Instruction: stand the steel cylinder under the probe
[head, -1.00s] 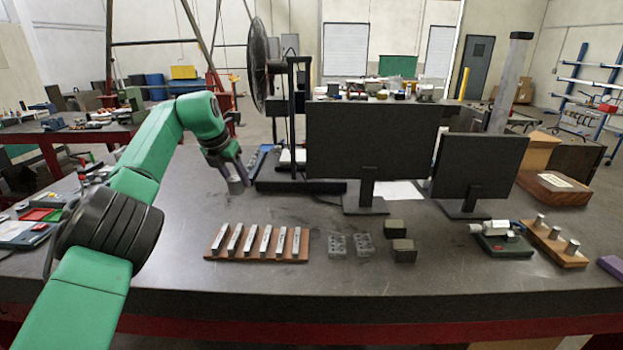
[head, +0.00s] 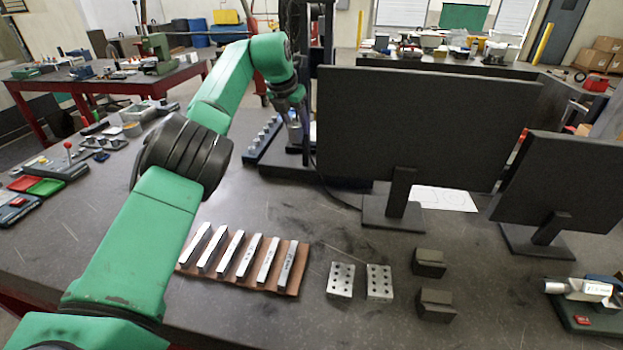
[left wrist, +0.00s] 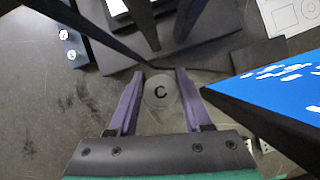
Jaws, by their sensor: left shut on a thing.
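My left gripper (head: 294,106) is shut on the steel cylinder (head: 295,132), beside the black stand (head: 322,55). In the left wrist view the purple fingers of my gripper (left wrist: 160,78) close on the steel cylinder (left wrist: 160,93) from both sides. Its round end, marked "C", faces the camera. The stand's dark base (left wrist: 190,48) lies just beyond the fingers. I cannot tell which part of the stand is the probe, or whether the cylinder touches anything below. My right gripper is in neither current view.
A blue rack (head: 250,157) with several small cylinders stands left of the stand. Two monitors (head: 420,125) (head: 560,180) stand close on the right. A wooden board (head: 293,290) with several steel bars, drilled blocks (head: 341,280) and dark blocks (head: 430,262) lie in front.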

